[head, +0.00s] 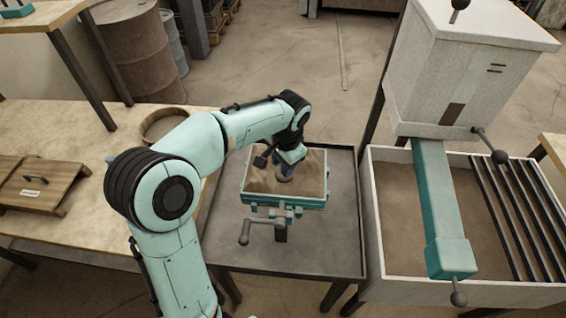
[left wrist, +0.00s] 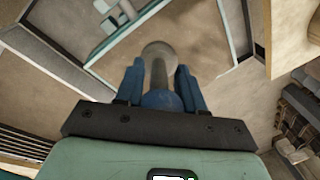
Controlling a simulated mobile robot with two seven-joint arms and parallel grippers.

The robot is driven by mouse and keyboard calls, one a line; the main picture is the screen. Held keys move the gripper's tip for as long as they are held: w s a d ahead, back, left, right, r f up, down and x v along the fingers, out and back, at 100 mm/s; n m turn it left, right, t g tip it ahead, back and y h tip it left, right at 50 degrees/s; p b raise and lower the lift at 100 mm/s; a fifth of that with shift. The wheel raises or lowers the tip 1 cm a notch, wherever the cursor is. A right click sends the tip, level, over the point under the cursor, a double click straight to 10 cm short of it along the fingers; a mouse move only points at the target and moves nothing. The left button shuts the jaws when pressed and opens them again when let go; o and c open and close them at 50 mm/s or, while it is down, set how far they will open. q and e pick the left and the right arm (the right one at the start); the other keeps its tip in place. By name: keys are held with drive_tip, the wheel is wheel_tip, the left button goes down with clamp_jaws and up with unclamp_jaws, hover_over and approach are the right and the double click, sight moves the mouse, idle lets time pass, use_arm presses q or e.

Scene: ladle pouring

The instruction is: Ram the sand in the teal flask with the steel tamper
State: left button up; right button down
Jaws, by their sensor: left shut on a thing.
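The teal flask (head: 286,200) stands on a dark metal table and is filled with brown sand (head: 312,172). It also shows in the left wrist view, where its rim (left wrist: 228,30) frames the sand (left wrist: 195,45). My left gripper (head: 283,167) reaches down over the middle of the flask. In the left wrist view its blue fingers (left wrist: 160,90) are shut on the steel tamper (left wrist: 158,72), whose round foot points down at the sand. I cannot tell whether the foot touches the sand. My right gripper is in neither view.
The dark table (head: 330,245) has bare room around the flask. A handle (head: 246,236) sticks out in front of the flask. On the right stands a grey hopper (head: 465,85) with a teal chute over a sand bin (head: 400,225).

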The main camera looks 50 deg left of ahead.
use_arm(q)
drive_tip(key=shift+s+a, duration=0.35)
drive_tip(key=s+a, duration=0.4)
drive_tip(key=a, duration=0.1)
drive_tip(key=shift+s+a+b, duration=0.2)
drive_tip(key=shift+b, duration=0.2)
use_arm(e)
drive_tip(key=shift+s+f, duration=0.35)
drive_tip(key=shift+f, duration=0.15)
use_arm(q)
drive_tip(key=shift+f, duration=0.15)
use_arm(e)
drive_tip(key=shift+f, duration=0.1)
